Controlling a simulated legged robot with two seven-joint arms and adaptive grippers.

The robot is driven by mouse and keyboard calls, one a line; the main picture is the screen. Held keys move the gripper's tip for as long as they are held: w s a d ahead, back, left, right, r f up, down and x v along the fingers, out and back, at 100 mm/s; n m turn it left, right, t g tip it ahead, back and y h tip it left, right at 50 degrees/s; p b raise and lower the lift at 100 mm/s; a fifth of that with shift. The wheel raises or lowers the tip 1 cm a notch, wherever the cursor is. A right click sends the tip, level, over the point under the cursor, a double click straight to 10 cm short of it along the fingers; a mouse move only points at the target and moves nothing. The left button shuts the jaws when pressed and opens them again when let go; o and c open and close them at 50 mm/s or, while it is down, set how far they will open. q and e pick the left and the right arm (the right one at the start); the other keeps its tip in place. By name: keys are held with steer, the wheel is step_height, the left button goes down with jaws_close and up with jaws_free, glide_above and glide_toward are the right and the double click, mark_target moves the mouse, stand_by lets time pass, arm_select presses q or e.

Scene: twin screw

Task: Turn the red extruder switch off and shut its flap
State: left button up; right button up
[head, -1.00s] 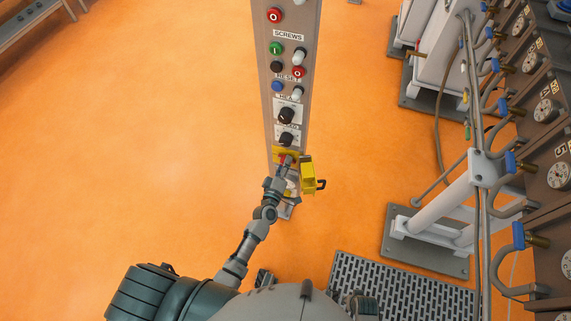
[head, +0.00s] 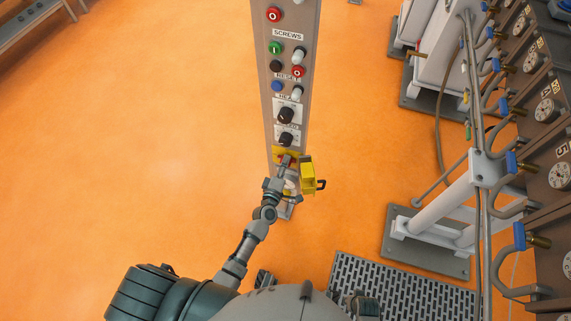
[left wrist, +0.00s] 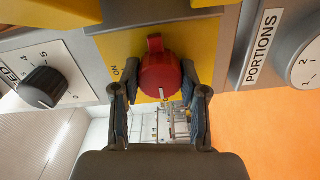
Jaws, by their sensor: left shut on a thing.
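The red extruder switch (left wrist: 161,76) is a round red knob on a yellow plate (left wrist: 203,42) in the left wrist view. An "ON" label shows to the left of the knob. My left gripper (left wrist: 160,98) is shut on the red knob, with one finger on each side. In the head view my left gripper (head: 284,172) is at the lower part of the grey panel and mostly hides the knob. The yellow flap (head: 307,176) stands open to the right of the switch, with a dark loop on its edge. My right gripper is not in view.
The tall control panel (head: 264,110) carries several buttons and black knobs above the switch. A black dial (left wrist: 42,87) and a "PORTIONS" label (left wrist: 263,47) flank the switch plate. Machinery with pipes (head: 440,215) stands at the right.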

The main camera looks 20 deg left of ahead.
arm_select(q)
steer(key=o, duration=1.1)
steer(key=shift+w+a+r, duration=0.1)
steer(key=shift+a+r, duration=0.05)
steer(key=shift+a, duration=0.15)
steer(key=shift+o, duration=0.2)
steer(key=s, duration=1.2)
steer(key=shift+a+f, duration=0.2)
steer(key=shift+a, duration=0.05)
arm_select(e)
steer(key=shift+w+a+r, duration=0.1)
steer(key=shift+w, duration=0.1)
